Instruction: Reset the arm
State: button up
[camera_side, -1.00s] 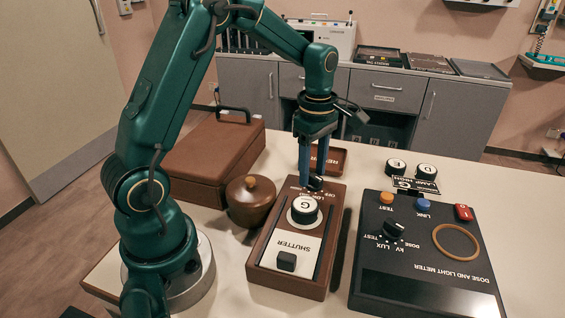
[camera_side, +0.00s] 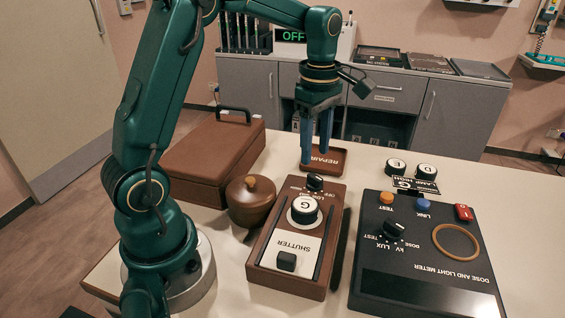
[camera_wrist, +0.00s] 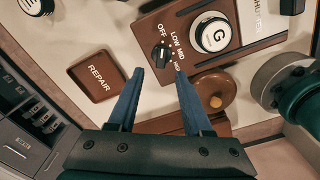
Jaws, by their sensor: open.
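My gripper (camera_side: 315,157) is open and empty, raised near the brown REPAIR tray (camera_side: 337,156). In the wrist view its two blue fingers (camera_wrist: 159,74) are spread, with their tips towards a black rotary knob (camera_wrist: 161,55). The knob also shows in the side view (camera_side: 315,182), at the far end of the brown shutter box (camera_side: 262,270), clear of the fingers. Labels OFF, LOW and MID stand around it, plus one partly covered. I cannot tell its exact setting. A white round G button (camera_side: 305,208) sits in front of the knob.
A brown lidded pot (camera_side: 250,204) stands left of the box, with a brown case (camera_side: 213,163) behind it. The black dose and light meter (camera_side: 428,260) is to the right. Two round lettered pieces (camera_side: 426,171) stand behind the meter. A display (camera_side: 291,37) reads OFF.

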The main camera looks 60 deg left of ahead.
jog(key=s+d+r+m+t, duration=0.4)
jog(key=s+d+r+m, duration=0.2)
jog(key=s+r, duration=0.15)
jog(key=s+d+f+m, duration=0.1)
jog(key=s+m, duration=0.2)
jog(key=m, duration=0.4)
jog(key=s+d+f+m+t, duration=0.1)
jog(key=s+m, duration=0.3)
jog(key=m, duration=0.4)
jog(key=shift+f, duration=0.8)
